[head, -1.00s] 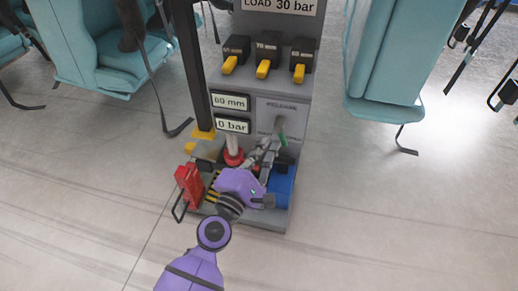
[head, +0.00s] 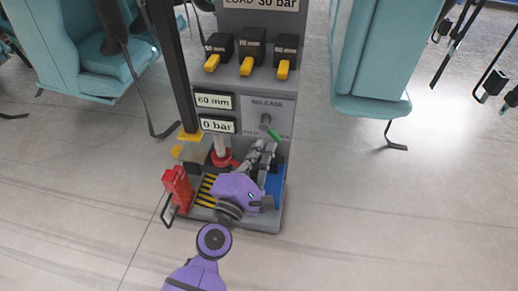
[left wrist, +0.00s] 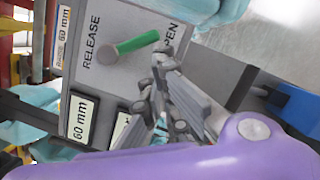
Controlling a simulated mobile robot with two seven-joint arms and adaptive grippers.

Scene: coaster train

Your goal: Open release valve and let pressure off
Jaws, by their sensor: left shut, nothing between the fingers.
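The release valve (head: 265,121) sits on the grey panel under the word RELEASE. Its green handle (head: 276,134) points down and to the right in the head view. In the left wrist view the green handle (left wrist: 137,41) shows whole, with nothing gripping it. My left gripper (head: 267,147) is shut and empty, just below the handle. Its fingertips (left wrist: 160,62) lie close to the handle's end in the wrist view; I cannot tell whether they touch. The pressure display (head: 218,124) reads 0 bar. My right gripper is not in view.
Above are a 60 mm display (head: 214,100) and several black boxes with yellow levers (head: 246,66). A red jack-like part (head: 178,189) stands at the base's left, a blue block (head: 273,180) at its right. Teal seats (head: 372,60) flank the post; the front floor is clear.

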